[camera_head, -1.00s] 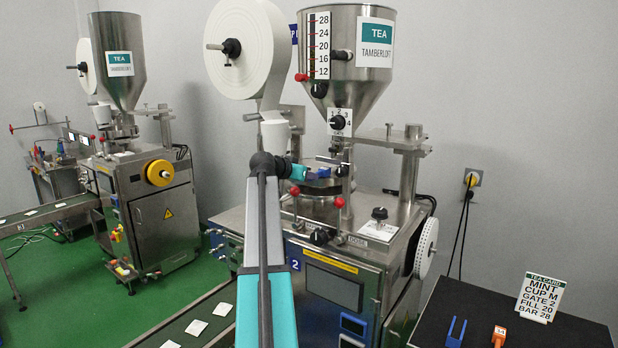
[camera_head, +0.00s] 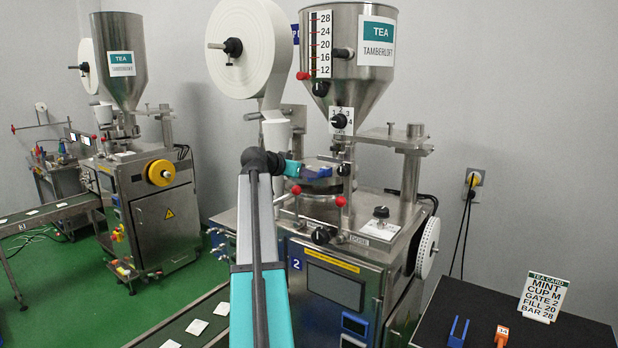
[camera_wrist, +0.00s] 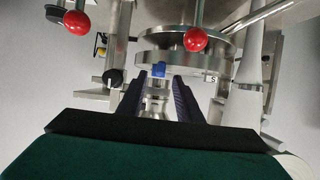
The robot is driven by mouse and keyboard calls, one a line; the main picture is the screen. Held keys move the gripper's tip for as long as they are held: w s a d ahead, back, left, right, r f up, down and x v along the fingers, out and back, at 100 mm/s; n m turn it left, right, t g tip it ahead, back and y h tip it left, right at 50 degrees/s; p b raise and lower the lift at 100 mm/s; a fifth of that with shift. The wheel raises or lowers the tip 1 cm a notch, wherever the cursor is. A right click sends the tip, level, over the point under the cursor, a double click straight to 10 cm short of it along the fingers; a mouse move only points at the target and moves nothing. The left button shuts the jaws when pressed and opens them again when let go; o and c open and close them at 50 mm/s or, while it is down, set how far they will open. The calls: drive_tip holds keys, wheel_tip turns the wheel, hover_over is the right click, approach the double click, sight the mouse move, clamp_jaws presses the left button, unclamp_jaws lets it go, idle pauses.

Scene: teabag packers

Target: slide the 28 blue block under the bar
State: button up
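My gripper (camera_wrist: 159,77) is open in the wrist view, with one dark finger on each side of a small blue block (camera_wrist: 158,70). The block appears just beyond the fingertips, against the round metal plate of the machine, with gaps to both fingers. Its number is not readable, and I cannot tell whether it lies under the bar. In the head view my gripper (camera_head: 318,172) reaches right, over the machine's round plate (camera_head: 318,194), beneath the hopper. Dark blue shows at its end; finger and block cannot be told apart there.
Red-ball levers (camera_head: 296,190) stand close to my gripper. A metal post (camera_head: 410,170) rises behind right. A black table (camera_head: 430,315) holds a blue forked piece (camera_head: 457,332), an orange piece (camera_head: 502,335) and a card reading BAR 28 (camera_head: 542,298). A paper roll (camera_head: 240,50) hangs upper left.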

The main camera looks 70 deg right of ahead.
drive_tip(key=b+v, duration=0.2)
drive_tip(key=v, duration=0.8)
idle(0.4)
